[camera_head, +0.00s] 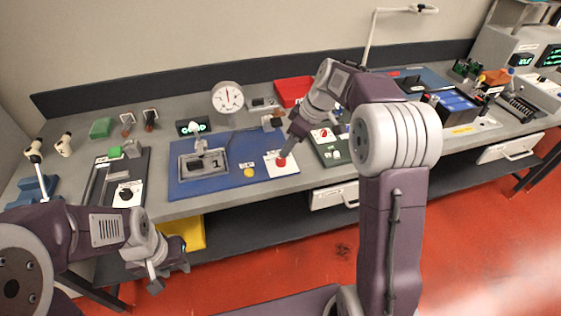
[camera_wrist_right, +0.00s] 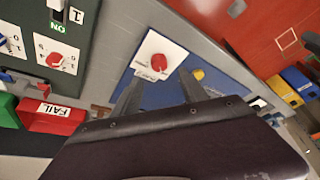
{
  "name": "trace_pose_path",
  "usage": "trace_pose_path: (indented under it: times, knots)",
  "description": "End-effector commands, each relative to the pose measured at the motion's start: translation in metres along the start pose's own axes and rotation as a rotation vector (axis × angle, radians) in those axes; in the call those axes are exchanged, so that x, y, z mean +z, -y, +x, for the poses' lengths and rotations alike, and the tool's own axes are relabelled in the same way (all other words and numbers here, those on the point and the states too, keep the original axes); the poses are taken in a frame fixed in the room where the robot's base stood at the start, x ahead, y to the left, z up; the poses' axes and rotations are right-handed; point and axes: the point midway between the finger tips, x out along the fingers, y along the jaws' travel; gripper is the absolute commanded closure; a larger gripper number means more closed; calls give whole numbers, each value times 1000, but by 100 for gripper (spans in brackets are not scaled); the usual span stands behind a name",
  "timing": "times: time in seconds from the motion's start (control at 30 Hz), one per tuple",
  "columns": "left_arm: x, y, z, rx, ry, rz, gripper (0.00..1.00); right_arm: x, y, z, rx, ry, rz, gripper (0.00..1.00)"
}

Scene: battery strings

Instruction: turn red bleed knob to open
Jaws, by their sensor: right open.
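The red bleed knob (camera_head: 281,162) sits on a white plate (camera_head: 271,171) at the right end of a blue mat (camera_head: 215,185). In the right wrist view the knob (camera_wrist_right: 158,63) is in plain sight just beyond my fingertips, with small print around it that is too small to read. My right gripper (camera_wrist_right: 160,84) is open, its two fingers apart, pointing at the plate, with nothing between them. In the head view its arm partly covers the area just behind the knob. My left gripper (camera_head: 170,275) looks open and empty in front of the bench at lower left.
A metal fixture (camera_head: 203,162) and a yellow button (camera_head: 249,173) share the mat. A red bin (camera_head: 293,90) stands behind.

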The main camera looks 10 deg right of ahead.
Motion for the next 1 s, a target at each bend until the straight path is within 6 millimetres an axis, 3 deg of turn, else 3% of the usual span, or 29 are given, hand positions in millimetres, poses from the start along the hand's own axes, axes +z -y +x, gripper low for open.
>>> trace_pose_path:
  times: [0.1,0.3,0.43,0.67,0.7,0.87,1.0]
  knots:
    - [1,0,5,0,1,0,64,2,1,28,-4,3,0,49]
    - [1,0,8,0,1,0,64,1,1,64,-2,2,0,49]
    - [1,0,8,0,1,0,64,1,0,74,0,2,0,49]
    - [1,0,8,0,1,0,64,0,0,76,0,1,0,49]
    - [1,0,8,0,1,0,64,0,0,75,0,1,0,52]
    - [1,0,8,0,1,0,64,0,0,75,1,1,0,96]
    - [1,0,8,0,1,0,64,0,0,75,1,1,1,100]
